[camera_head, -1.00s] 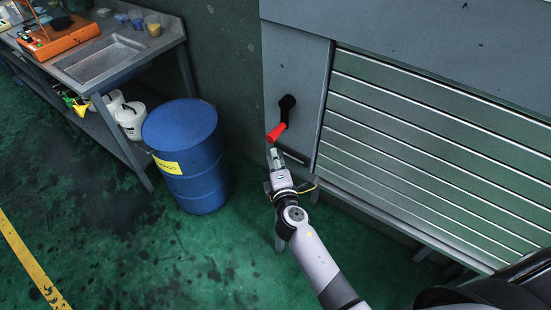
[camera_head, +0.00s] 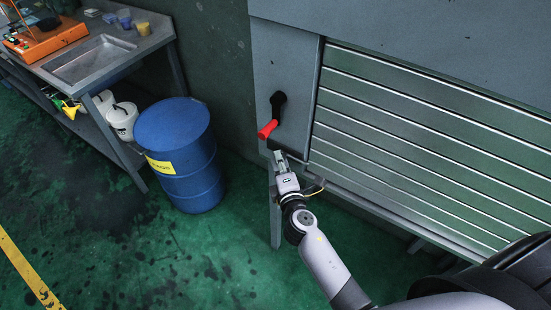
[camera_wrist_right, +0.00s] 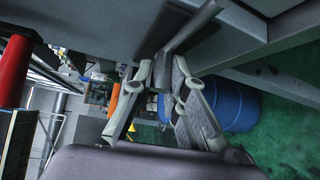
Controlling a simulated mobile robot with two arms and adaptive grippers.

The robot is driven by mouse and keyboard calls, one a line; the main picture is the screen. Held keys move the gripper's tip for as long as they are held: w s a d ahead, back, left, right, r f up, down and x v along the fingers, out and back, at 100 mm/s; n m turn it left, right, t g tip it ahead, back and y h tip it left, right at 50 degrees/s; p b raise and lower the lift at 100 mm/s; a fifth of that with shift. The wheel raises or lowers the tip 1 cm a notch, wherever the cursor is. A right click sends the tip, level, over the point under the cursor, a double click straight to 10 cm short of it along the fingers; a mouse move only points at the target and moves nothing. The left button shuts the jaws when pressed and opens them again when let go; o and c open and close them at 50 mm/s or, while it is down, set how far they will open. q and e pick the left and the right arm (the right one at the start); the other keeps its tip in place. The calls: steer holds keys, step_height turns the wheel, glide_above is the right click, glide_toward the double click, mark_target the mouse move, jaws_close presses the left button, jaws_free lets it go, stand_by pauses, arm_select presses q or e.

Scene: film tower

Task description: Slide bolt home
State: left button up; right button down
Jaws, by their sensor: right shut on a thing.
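The bolt shows in the right wrist view as a grey bar (camera_wrist_right: 192,25) running up and right from between my fingers. My right gripper (camera_head: 279,158) is at the lower edge of the grey side panel (camera_head: 292,70), just below and right of the red-handled crank (camera_head: 268,129). In the wrist view, my right gripper (camera_wrist_right: 167,72) is shut on the near end of that bar. In the head view the fingers largely hide the bolt, so how far in it sits cannot be told. My left gripper is not in view.
A slatted metal shutter (camera_head: 420,140) fills the right side. A blue drum (camera_head: 178,155) stands left of my arm, beside a sink bench (camera_head: 95,60) with white buckets (camera_head: 122,120) under it. Green floor is open in front of the drum.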

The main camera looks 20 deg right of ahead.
steer(key=c, duration=1.6)
jaws_free()
steer(key=shift+o, duration=0.2)
steer(key=s+a+r, duration=0.1)
steer(key=s, duration=1)
steer(key=shift+s+a+r, duration=0.3)
steer(key=shift+s+a, duration=0.05)
steer(key=shift+s, duration=0.05)
